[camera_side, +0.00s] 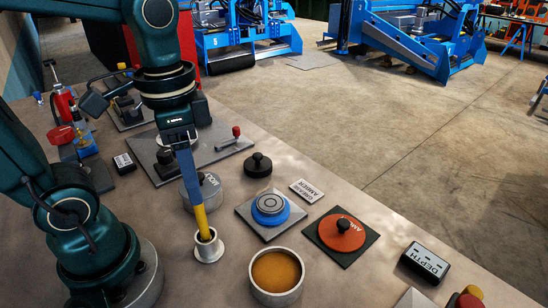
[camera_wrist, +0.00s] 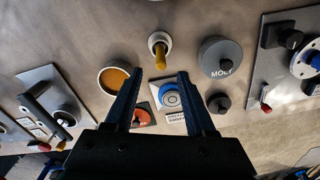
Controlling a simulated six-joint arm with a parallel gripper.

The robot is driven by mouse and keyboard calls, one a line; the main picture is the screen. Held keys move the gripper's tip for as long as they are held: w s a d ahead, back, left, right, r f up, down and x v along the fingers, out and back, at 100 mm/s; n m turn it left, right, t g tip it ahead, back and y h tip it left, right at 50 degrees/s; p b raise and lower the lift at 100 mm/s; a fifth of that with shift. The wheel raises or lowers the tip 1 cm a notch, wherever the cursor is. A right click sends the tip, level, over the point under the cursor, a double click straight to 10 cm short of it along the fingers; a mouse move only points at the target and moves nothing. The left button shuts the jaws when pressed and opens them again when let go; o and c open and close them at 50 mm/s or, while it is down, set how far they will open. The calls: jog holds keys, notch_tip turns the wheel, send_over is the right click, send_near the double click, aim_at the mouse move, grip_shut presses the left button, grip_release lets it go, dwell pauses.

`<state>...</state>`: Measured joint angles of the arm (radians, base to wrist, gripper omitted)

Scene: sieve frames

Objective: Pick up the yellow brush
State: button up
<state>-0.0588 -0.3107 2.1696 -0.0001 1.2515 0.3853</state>
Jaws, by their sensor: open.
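The yellow brush (camera_side: 202,222) stands upright, slightly tilted, in a small metal holder (camera_side: 208,250) on the bench. My gripper (camera_side: 194,201) points down above it in the side view, its fingers lining up with the brush's top end. In the wrist view the yellow brush (camera_wrist: 161,56) shows in its pale round holder (camera_wrist: 152,39), just beyond the gap between my two open fingertips (camera_wrist: 160,74). The fingers are apart, and neither visibly touches the brush. The side view does not show how far the brush top reaches between them.
A grey MOLY pot (camera_side: 206,192) stands close behind the brush. A cup of amber grease (camera_side: 276,274) is in front. A blue round part on a plate (camera_side: 270,205), a red lid (camera_side: 341,232) and a black knob (camera_side: 258,165) lie to the right. A DEPTH box (camera_side: 425,262) is farther right.

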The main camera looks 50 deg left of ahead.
jog(key=shift+f, duration=0.5)
send_over(204, 227)
jog(key=shift+w+a+f, duration=0.1)
jog(key=shift+a+f, duration=0.1)
jog(key=shift+f, duration=0.95)
jog(key=shift+a+f, duration=0.2)
jog(key=shift+f, duration=0.95)
grip_shut()
